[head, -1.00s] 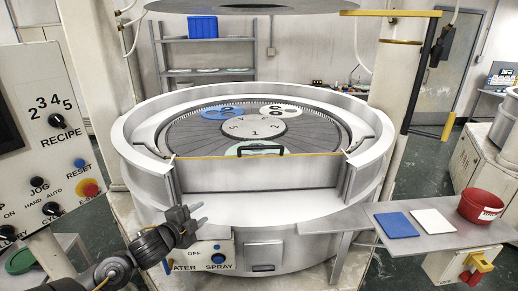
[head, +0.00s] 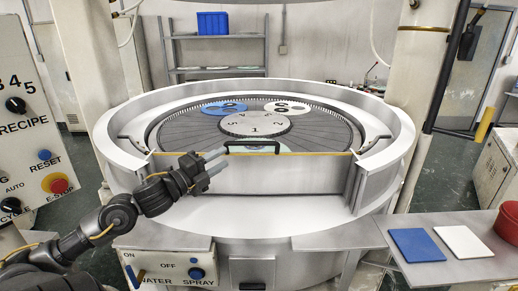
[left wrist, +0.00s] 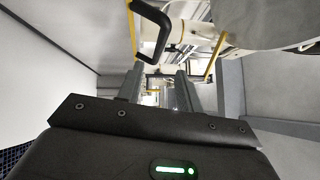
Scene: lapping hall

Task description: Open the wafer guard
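The wafer guard (head: 275,181) is a grey metal panel with a yellow top edge, standing across the front gap of the round machine's rim. Its black bar handle (head: 257,147) sits at the middle of the top edge. The handle also shows in the left wrist view (left wrist: 160,43), at the top, ahead of the fingers. My left gripper (head: 222,161) is in front of the panel, just left of the handle and apart from it. Its two grey fingers are spread with nothing between them. My right gripper is not in view.
The machine's white rim (head: 121,128) surrounds a lapping plate (head: 190,137) with blue, white and green carriers. A water and spray control box (head: 167,265) is below. A side shelf (head: 430,230) holds a blue pad, a white pad and a red bowl. A control panel (head: 30,130) stands left.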

